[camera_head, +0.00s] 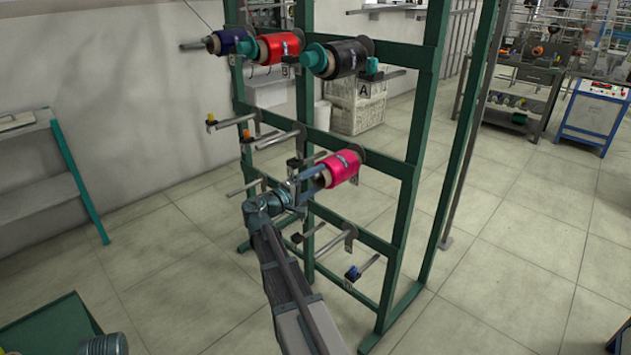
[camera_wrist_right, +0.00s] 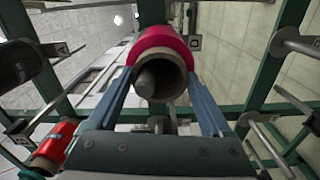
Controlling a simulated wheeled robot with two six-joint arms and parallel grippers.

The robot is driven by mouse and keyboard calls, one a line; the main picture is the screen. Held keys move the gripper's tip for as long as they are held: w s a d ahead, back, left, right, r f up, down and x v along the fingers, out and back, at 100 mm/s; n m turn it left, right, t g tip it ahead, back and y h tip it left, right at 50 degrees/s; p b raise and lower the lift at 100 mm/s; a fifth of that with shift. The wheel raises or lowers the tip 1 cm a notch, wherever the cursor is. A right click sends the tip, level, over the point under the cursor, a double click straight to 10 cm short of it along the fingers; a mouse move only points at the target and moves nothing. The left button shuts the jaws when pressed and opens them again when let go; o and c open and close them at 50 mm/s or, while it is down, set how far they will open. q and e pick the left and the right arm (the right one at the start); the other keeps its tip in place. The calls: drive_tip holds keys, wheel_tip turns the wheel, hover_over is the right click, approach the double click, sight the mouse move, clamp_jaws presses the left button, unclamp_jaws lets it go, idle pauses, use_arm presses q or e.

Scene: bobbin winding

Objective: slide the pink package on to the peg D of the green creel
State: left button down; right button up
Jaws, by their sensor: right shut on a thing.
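The pink package (camera_head: 342,167) is at the middle row of the green creel (camera_head: 408,205), by the right-hand part of that row. In the right wrist view the pink package (camera_wrist_right: 150,40) has its brown tube end towards me, and a grey rounded peg end (camera_wrist_right: 156,80) shows inside the bore. A plate marked D (camera_wrist_right: 195,43) stands just behind it. My right gripper (camera_head: 312,179) is shut on the tube, with one blue finger on each side in the wrist view (camera_wrist_right: 162,92). How far the package is along the peg is hidden. My left gripper is out of view.
Blue (camera_head: 226,41), red (camera_head: 279,47) and black (camera_head: 340,58) packages sit on the upper row.

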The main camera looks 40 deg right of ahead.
idle(0.3)
drive_tip(key=o, duration=1.5)
drive_tip(key=a, duration=0.9)
drive_tip(key=s+a, duration=0.1)
drive_tip(key=a, duration=0.3)
drive_tip(key=shift+a, duration=0.4)
drive_tip(key=s+a+n+y+p, duration=0.1)
drive_tip(key=s+a+y+p, duration=0.4)
drive_tip(key=a+p, duration=0.3)
drive_tip(key=s+a+r+n+g+y+p, duration=0.1)
drive_tip(key=s+a+y+p, duration=0.5)
drive_tip(key=a, duration=1.1)
drive_tip(key=s+a+n+y+p, duration=0.2)
drive_tip(key=s+a+y+p, duration=0.3)
drive_tip(key=a+p, duration=0.4)
drive_tip(key=shift+s+a+r+g+y+p, duration=0.1)
drive_tip(key=shift+s+a+r+g+y, duration=0.05)
drive_tip(key=shift+a, duration=0.55)
drive_tip(key=shift+s+a+r+g+y+p, duration=0.1)
drive_tip(key=shift+a+p, duration=0.05)
drive_tip(key=shift+a, duration=0.5)
drive_tip(key=shift+s+a+r+g+y+p, duration=0.1)
drive_tip(key=shift+s+a+r+g+y, duration=0.05)
drive_tip(key=shift+a, duration=0.55)
